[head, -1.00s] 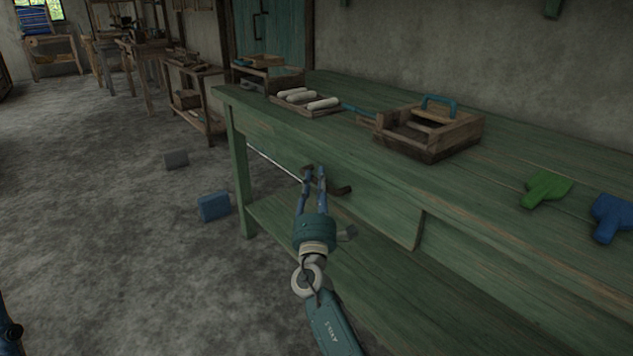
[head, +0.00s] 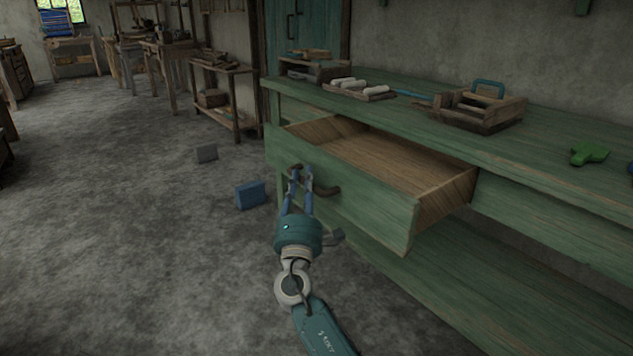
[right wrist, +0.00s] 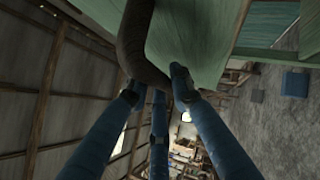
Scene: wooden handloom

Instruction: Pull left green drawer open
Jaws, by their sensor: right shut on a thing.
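The left green drawer (head: 368,208) stands well out from the green workbench (head: 420,125) in the head view. Its bare wooden inside (head: 385,162) shows and looks empty. A dark curved handle (head: 327,191) is on its front. My right gripper (head: 301,176) is shut on this handle, near its left part. In the right wrist view, the blue fingers (right wrist: 160,85) close around the dark handle (right wrist: 140,45), with the green drawer front (right wrist: 190,40) just beyond. My left gripper is not in view.
On the bench top are a wooden box with a blue handle (head: 478,108), a tray of white rolls (head: 358,89) and a green tool (head: 588,153). A blue block (head: 251,195) and a grey block (head: 206,153) lie on the floor. The floor at left is clear.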

